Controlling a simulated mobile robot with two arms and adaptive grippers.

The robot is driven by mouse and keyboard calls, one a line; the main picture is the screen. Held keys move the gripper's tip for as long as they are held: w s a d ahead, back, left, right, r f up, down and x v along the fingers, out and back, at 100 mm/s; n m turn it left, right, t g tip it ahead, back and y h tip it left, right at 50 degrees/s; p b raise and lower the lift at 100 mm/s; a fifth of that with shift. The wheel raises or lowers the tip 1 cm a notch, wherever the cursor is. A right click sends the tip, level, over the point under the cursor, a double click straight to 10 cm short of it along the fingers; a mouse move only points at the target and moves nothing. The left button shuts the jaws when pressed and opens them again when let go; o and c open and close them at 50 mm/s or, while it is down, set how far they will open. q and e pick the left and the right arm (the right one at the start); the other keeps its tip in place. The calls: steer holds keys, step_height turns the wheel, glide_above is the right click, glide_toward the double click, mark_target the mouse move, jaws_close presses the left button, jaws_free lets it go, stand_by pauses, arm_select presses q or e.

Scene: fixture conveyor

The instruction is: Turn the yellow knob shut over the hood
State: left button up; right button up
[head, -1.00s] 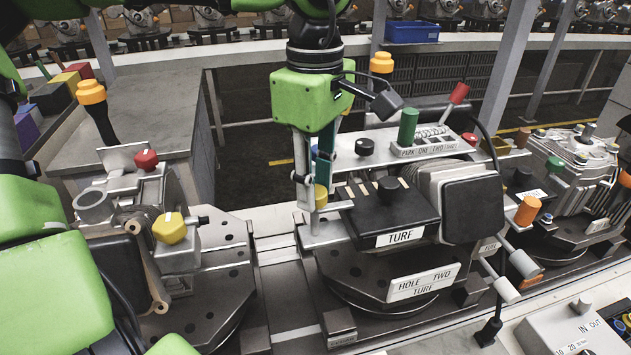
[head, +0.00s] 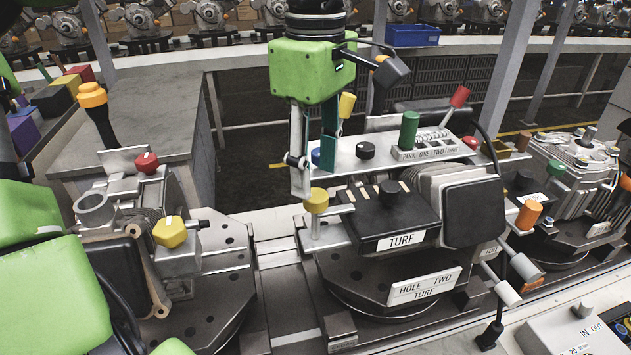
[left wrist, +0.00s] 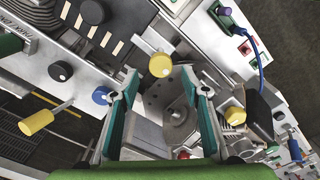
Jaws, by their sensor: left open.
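The yellow knob (head: 316,200) stands upright on a metal arm at the left edge of the black hood (head: 392,208), the box marked TURF. My left gripper (head: 313,172) is open and empty, above the knob, with its fingers apart. In the left wrist view the knob (left wrist: 160,65) shows whole, just beyond the gap between the teal fingertips (left wrist: 159,82). No contact with the knob shows. My right gripper is not in view.
A second yellow knob (head: 170,231) is on the left fixture. A blue knob (head: 316,156), a black knob (head: 365,150) and a yellow-tipped lever (head: 346,104) are close behind my left gripper. A green cylinder (head: 409,130) stands to the right.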

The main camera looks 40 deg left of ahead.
mark_target(315, 194)
arm_select(q)
step_height(315, 194, up, 8)
steer(key=shift+r, duration=0.2)
stand_by(0.5)
